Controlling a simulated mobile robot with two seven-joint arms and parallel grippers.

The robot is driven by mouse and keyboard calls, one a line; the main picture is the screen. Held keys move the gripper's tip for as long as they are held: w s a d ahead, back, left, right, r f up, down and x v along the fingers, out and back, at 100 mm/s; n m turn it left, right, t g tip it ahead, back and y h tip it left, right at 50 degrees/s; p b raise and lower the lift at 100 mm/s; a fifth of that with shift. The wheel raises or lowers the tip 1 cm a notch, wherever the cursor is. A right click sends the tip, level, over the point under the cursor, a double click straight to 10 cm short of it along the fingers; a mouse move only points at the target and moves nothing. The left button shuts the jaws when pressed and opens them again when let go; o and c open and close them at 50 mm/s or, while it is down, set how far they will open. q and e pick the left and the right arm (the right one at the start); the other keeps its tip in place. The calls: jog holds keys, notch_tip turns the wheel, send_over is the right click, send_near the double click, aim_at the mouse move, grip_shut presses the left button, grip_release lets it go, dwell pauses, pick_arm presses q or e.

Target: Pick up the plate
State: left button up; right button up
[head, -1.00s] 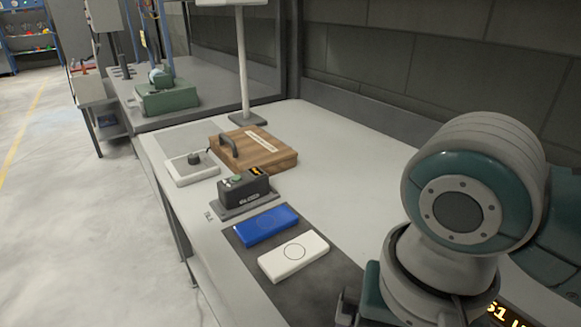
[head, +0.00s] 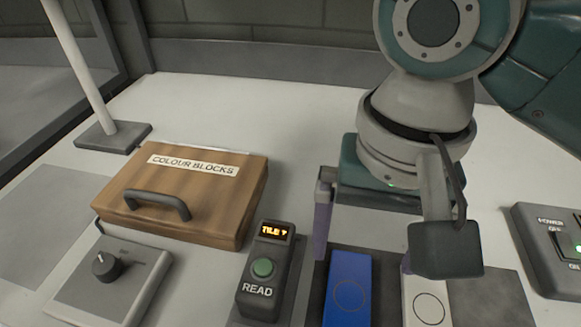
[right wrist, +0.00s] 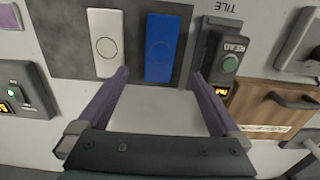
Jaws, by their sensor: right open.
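Two flat oblong plates, one blue (head: 348,290) and one white (head: 425,302), each with a thin ring mark, lie side by side on a dark mat (head: 314,284). I cannot tell which one is the task's plate. They also show in the right wrist view as blue (right wrist: 166,48) and white (right wrist: 105,45). My right gripper (head: 364,240) is open and empty over the far ends of the plates. In the right wrist view its fingertips (right wrist: 160,76) lie to either side of the blue plate's near end. My left gripper is not in view.
A reader (head: 266,270) with a green button stands left of the plates. A wooden box (head: 190,190) labelled "COLOUR BLOCKS" and a white knob unit (head: 112,282) are further left. A grey power unit (head: 552,250) stands right.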

jog(key=b, duration=0.1)
send_over(349, 299)
jog(key=f, duration=0.4)
jog(key=shift+w+d+f, duration=0.2)
jog(key=shift+d+f, duration=0.05)
jog(key=shift+f, duration=0.15)
jog(key=f, duration=0.1)
jog(key=f+b, duration=0.1)
jog(key=f, duration=0.3)
jog(key=shift+s+a+f, duration=0.1)
jog(key=shift+s+a, duration=0.15)
jog(key=shift+c, duration=0.2)
jog(key=c, duration=1.5)
jog(key=shift+o, duration=0.2)
